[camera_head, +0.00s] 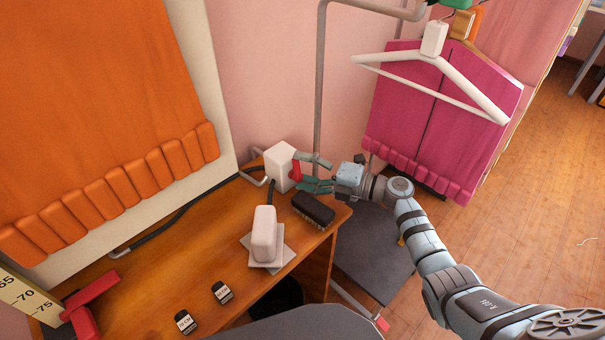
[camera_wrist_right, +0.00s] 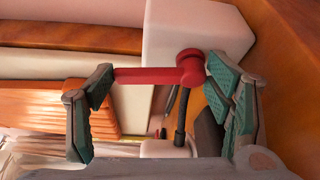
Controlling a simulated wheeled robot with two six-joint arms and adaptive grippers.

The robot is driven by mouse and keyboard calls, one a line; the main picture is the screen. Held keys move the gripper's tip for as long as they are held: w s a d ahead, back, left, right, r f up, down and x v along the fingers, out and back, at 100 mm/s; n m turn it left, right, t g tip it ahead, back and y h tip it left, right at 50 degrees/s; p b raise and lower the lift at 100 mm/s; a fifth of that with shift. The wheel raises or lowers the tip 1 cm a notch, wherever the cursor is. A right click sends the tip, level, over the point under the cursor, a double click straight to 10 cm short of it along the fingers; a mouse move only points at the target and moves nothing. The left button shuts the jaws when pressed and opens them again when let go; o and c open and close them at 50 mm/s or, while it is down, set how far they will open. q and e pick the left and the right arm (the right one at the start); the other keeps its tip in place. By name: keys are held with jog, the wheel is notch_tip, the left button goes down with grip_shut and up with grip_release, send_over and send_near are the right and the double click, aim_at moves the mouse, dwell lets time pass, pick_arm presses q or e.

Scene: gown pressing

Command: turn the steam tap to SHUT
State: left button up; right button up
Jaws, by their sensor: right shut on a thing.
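The steam tap is a white block (camera_head: 281,165) with a red handle (camera_head: 296,170) on its front, at the back of the wooden table. My right gripper (camera_head: 315,174) is at the handle, one finger on either side of it. In the right wrist view the red handle (camera_wrist_right: 150,75) lies crosswise between the green-padded fingers, its round hub (camera_wrist_right: 190,68) by the right finger and its free end by the left one. The gripper is shut on the handle. No SHUT mark is readable. My left gripper is not in view.
A black brush (camera_head: 313,208) lies just below the tap. A white block on a pale plate (camera_head: 268,258), two small labelled black items (camera_head: 222,292) and a red object (camera_head: 90,302) are on the table (camera_head: 165,262). A white hanger (camera_head: 440,75) and pink gown (camera_head: 425,130) hang behind my right arm.

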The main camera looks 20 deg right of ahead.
jog(key=shift+w+d+r+m, duration=0.15)
jog(key=shift+w+m, duration=0.05)
jog(key=shift+m, duration=0.3)
jog(key=shift+r+t+y, duration=0.2)
jog(key=shift+t+y, duration=0.1)
jog(key=o, duration=1.6)
jog(key=shift+f, duration=0.1)
jog(key=shift+d+f, duration=0.1)
